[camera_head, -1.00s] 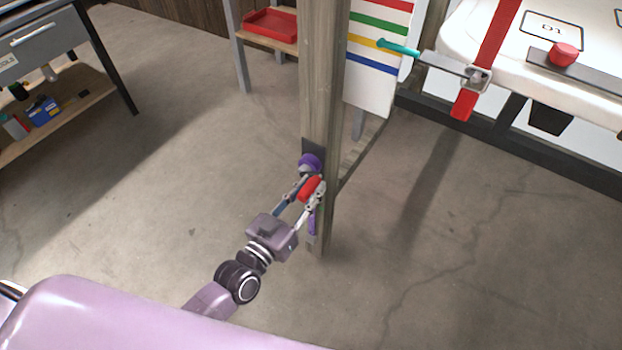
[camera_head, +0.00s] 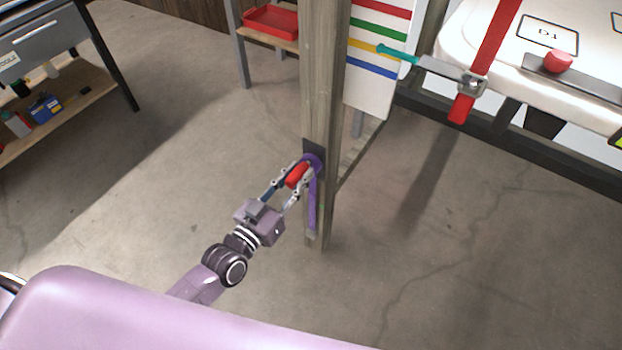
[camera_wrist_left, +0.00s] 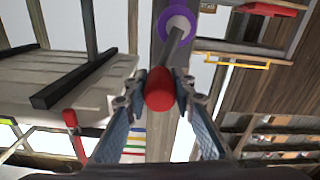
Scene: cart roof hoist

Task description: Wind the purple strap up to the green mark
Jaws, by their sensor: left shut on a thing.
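A winch with a purple spool (camera_head: 314,160) is mounted on the side of the wooden post (camera_head: 322,80). The purple strap (camera_head: 312,203) hangs down from it along the post. My left gripper (camera_head: 298,172) is shut on the red crank handle (camera_head: 296,176), just left of the spool. In the left wrist view the red handle (camera_wrist_left: 160,88) sits between my left fingers (camera_wrist_left: 161,92), with its grey crank rod running to the purple spool (camera_wrist_left: 178,22). A tiny green patch (camera_head: 321,209) shows on the post beside the strap, too small to make out. My right gripper is not seen.
A white board with coloured stripes (camera_head: 375,85) stands behind the post. A red strap (camera_head: 490,50) runs over a white cart roof (camera_head: 480,35) at the right. A workbench (camera_head: 40,50) is at the far left. The floor around the post is clear.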

